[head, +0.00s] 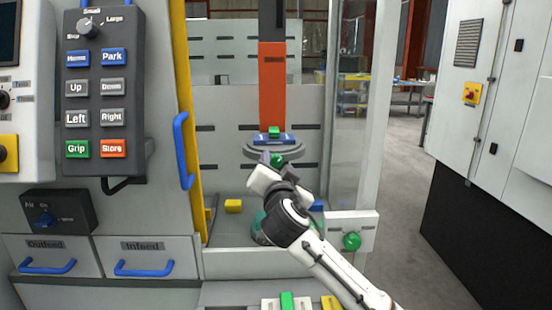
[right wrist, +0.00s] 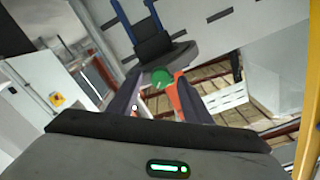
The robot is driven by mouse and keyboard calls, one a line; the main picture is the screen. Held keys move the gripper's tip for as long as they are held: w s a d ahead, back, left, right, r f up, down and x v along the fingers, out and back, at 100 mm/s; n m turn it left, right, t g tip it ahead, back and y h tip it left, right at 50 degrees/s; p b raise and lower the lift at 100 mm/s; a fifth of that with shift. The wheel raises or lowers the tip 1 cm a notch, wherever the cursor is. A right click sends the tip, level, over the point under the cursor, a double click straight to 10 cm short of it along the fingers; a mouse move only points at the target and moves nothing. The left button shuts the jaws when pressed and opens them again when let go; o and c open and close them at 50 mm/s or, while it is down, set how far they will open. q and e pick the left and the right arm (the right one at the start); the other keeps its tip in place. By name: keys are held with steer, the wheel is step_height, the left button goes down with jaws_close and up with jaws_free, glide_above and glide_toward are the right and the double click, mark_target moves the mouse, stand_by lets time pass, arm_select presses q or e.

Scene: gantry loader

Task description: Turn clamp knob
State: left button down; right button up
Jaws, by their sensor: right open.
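A round green knob (head: 277,160), which looks like the clamp knob, sits just below the grey round plate (head: 262,151) at the foot of the orange column. In the right wrist view the green knob (right wrist: 161,79) has a short pale mark on its face. My right gripper (head: 270,162) is at the knob, reaching in from the lower right. In the right wrist view my right gripper (right wrist: 159,86) is open, its two fingers either side of the knob. I cannot tell whether they touch it. My left gripper is not in view.
A control panel (head: 103,90) with labelled buttons is at the left, above the Outfeed and Infeed drawers (head: 148,248). A yellow post (head: 184,110) with a blue handle (head: 183,150) edges the opening. Another green knob (head: 351,241) is on a white block at right.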

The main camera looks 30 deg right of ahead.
steer(key=shift+x, duration=0.85)
steer(key=shift+w+d, duration=0.1)
steer(key=shift+w, duration=0.15)
steer(key=c, duration=1.1)
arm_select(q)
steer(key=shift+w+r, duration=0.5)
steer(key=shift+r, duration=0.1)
arm_select(e)
steer(key=shift+o, duration=0.2)
